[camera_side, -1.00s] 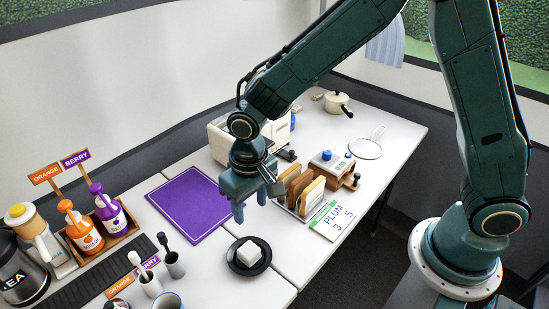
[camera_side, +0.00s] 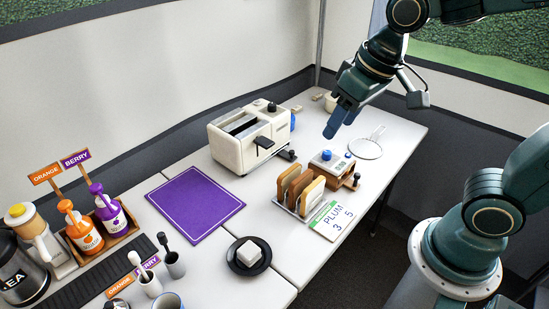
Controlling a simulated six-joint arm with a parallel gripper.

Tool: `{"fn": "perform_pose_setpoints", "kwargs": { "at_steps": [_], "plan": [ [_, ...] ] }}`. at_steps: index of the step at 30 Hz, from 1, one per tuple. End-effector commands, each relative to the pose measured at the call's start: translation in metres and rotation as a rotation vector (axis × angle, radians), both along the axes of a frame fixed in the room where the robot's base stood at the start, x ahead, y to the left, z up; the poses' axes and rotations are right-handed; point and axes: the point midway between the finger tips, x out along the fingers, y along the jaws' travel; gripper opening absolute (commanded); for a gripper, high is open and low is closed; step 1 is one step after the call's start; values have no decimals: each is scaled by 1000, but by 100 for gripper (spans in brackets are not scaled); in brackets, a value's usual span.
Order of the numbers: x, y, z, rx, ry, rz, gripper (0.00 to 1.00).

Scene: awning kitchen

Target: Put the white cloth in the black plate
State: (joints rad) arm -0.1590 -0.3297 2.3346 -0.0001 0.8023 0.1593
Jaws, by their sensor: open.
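The white cloth (camera_side: 249,252) is a small folded white block. It lies in the black plate (camera_side: 234,265), a round dark dish near the front of the white table. My gripper (camera_side: 337,124) is open and empty, raised above the back right of the table. It is well away from the plate, and its fingers point down and to the left.
A purple mat (camera_side: 196,205) lies left of the plate. A toaster (camera_side: 249,140) stands behind, and a rack with bread slices (camera_side: 300,190) and a PLUM card (camera_side: 333,220) are to the right. Sauce bottles (camera_side: 84,230) stand at the left.

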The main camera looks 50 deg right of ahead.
Motion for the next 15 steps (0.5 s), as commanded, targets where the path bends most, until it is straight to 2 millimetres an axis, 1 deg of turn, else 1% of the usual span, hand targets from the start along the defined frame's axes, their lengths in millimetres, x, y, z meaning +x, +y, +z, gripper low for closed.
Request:
{"fn": "perform_pose_setpoints", "kwargs": {
  "at_steps": [1,6,12,15],
  "plan": [
    [-9,-6,5,-2,-22,-4,50],
    [-38,-23,17,-15,-76,-8,50],
    [-69,-36,22,-35,-131,-12,50],
    [-80,-40,23,-44,-147,-12,50]
  ]
}}
